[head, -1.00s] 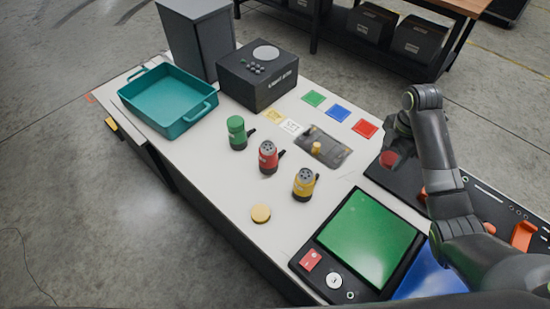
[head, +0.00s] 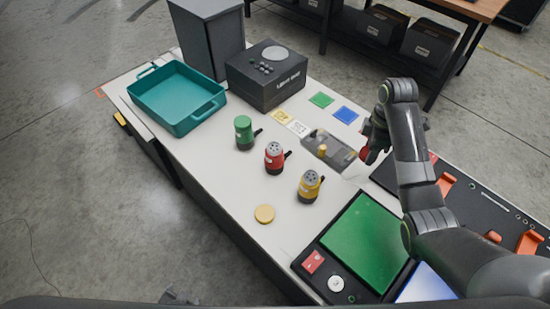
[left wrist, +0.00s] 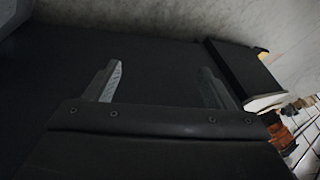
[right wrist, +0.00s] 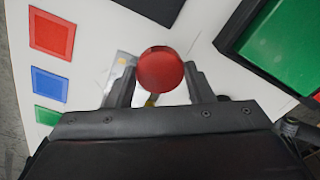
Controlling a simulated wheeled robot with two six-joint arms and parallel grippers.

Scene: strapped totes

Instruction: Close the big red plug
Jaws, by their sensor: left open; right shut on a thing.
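The red plug (head: 274,158) stands upright on the white table, its top with dark holes uncovered, a dark handle at its side. My right gripper (right wrist: 158,78) is shut on a round red cap (right wrist: 161,69).
A green plug (head: 244,132) with a closed top and an open yellow plug (head: 309,186) flank the red one. A yellow cap (head: 265,214) lies in front. The grey fixture (head: 343,157) has a yellow peg. A teal tray (head: 150,105) and black box (head: 290,88) stand behind.

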